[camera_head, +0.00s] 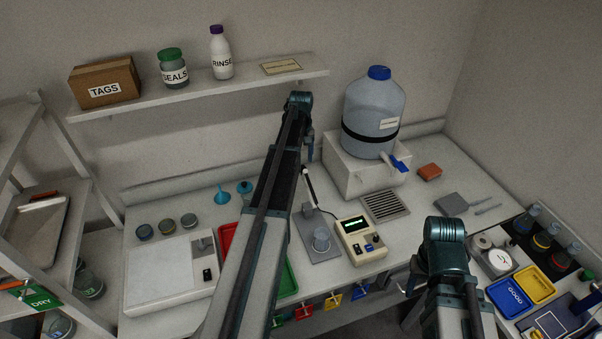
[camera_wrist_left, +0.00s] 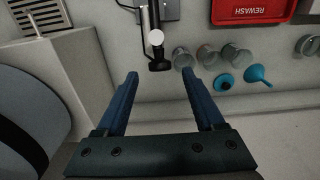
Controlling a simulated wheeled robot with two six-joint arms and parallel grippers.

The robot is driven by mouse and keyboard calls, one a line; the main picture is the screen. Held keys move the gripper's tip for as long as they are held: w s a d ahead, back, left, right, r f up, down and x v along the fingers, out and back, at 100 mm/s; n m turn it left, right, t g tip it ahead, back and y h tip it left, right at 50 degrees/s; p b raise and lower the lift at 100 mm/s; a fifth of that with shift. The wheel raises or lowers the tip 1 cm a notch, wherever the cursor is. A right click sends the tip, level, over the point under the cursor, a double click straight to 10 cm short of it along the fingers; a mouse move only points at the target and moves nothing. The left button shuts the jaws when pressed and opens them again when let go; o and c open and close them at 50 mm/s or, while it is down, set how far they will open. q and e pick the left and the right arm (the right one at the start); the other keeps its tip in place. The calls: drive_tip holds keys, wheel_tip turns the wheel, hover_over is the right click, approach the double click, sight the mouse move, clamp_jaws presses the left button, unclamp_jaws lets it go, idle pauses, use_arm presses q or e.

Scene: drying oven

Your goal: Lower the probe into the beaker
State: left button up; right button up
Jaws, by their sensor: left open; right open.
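The probe (camera_head: 308,186) is a slim dark and white stick held up on a stand at the back of a grey base plate (camera_head: 304,246). A clear glass beaker (camera_head: 321,241) stands on the plate's front part, apart from the probe. My left gripper (camera_head: 309,146) is above and behind the stand, mostly hidden by its own arm. In the left wrist view its two blue fingers (camera_wrist_left: 158,83) are open and empty, with the stand's dark and white upper parts (camera_wrist_left: 157,50) beyond the gap. My right gripper (camera_head: 413,276) is open at the bench front, largely hidden by its arm.
A cream meter (camera_head: 361,240) stands right of the plate. A blue jug (camera_head: 374,112) on a white block and a drain grate (camera_head: 385,206) are behind it. Glass jars (camera_wrist_left: 207,55) and a funnel (camera_wrist_left: 258,75) lie near the left fingers. A shelf (camera_head: 200,89) runs above.

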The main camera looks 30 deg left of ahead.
use_arm(q)
wheel_tip(320, 180, down, 4)
drive_tip(key=shift+r+b, duration=0.2)
drive_tip(key=shift+b, duration=1.05)
use_arm(e)
wheel_tip(320, 180, down, 4)
drive_tip(key=shift+r, duration=0.15)
use_arm(q)
clamp_jaws()
